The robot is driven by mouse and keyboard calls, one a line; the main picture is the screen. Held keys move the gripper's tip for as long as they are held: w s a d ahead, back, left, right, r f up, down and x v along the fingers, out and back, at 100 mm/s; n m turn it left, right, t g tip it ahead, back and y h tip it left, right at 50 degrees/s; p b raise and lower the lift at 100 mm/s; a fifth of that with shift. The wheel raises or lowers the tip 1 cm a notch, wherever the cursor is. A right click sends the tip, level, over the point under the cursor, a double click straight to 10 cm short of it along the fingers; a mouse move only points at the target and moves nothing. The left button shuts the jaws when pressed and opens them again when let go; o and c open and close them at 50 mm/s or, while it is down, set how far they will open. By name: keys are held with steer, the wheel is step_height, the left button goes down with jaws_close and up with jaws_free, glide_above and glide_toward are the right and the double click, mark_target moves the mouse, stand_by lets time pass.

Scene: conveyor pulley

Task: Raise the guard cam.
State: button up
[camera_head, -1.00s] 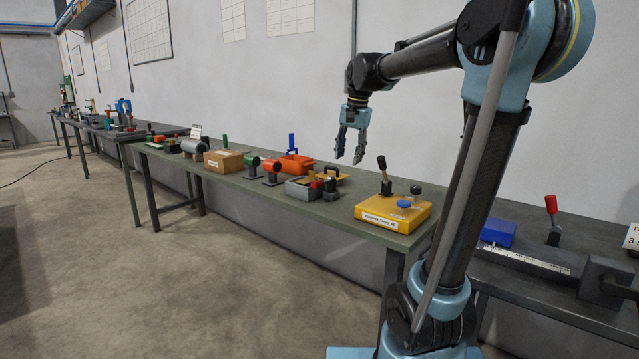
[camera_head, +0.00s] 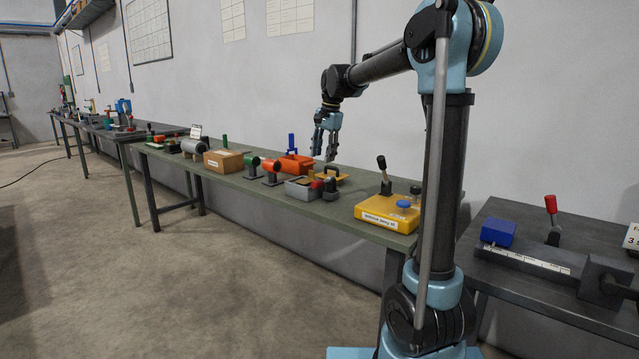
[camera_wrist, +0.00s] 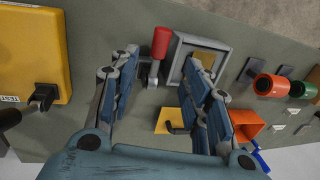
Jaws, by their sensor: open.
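No part is labelled as the guard cam, so I cannot tell for certain which it is. A red-handled lever (camera_wrist: 161,43) stands on a small metal bracket beside a grey open box (camera_wrist: 228,50) in the wrist view. The grey box (camera_head: 298,190) also shows on the green bench in the head view, with a red knob (camera_head: 317,184) beside it. My gripper (camera_head: 324,157) hangs above this part of the bench, fingers down. In the wrist view my gripper (camera_wrist: 163,70) is open and empty, with the red lever showing between its fingers. The right finger partly covers the grey box.
A yellow plate with a black handle (camera_wrist: 166,120), an orange box (camera_wrist: 247,124) and a red-orange cylinder (camera_wrist: 270,85) lie close by. A yellow box (camera_head: 382,212) with a black lever stands at the bench's near end. The wall is behind.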

mark_target(319, 181)
steer(key=f, duration=0.3)
steer(key=w+a+f, duration=0.1)
steer(key=f, duration=0.7)
steer(key=shift+w+a, duration=0.2)
steer(key=shift+a, duration=0.15)
